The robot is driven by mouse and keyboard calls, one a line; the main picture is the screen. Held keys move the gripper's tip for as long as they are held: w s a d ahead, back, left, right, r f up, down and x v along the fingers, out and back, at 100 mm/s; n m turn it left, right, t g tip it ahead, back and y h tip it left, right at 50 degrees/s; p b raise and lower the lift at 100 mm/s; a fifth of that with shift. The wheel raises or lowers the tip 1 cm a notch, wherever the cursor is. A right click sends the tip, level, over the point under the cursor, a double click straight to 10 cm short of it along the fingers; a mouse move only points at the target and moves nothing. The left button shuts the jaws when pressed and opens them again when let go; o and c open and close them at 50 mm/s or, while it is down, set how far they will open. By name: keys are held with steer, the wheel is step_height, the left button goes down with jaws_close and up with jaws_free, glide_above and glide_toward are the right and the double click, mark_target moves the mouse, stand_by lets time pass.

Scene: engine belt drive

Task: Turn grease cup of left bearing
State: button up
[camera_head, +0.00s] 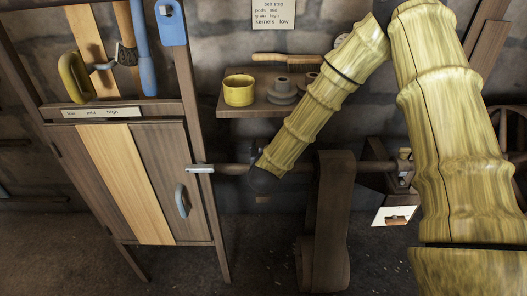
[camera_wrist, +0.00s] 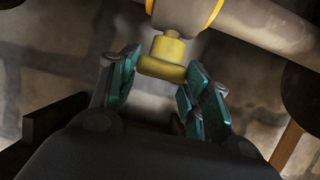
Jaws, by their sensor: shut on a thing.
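In the wrist view the grease cup (camera_wrist: 167,48) is a small yellow cylinder with a wider yellow base, against the left bearing (camera_wrist: 184,14), a grey housing with yellow bands around the shaft. My gripper (camera_wrist: 162,72) has a teal-padded finger on each side of the cup's wide end and is shut on it. In the head view my gripper (camera_head: 266,180) is a dark shape at the end of my arm, by the shaft (camera_head: 235,169). My arm and gripper hide the left bearing and its cup there.
A broad dark belt (camera_head: 332,205) hangs over the shaft, right of my gripper. A wooden cabinet (camera_head: 110,185) stands at left. A shelf (camera_head: 250,111) with a yellow cup (camera_head: 239,91) and grey pulleys (camera_head: 283,90) is above. A white card (camera_head: 393,216) is at right.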

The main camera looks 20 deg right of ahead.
steer(key=o, duration=1)
steer(key=v, duration=1.2)
steer(key=shift+f, duration=0.1)
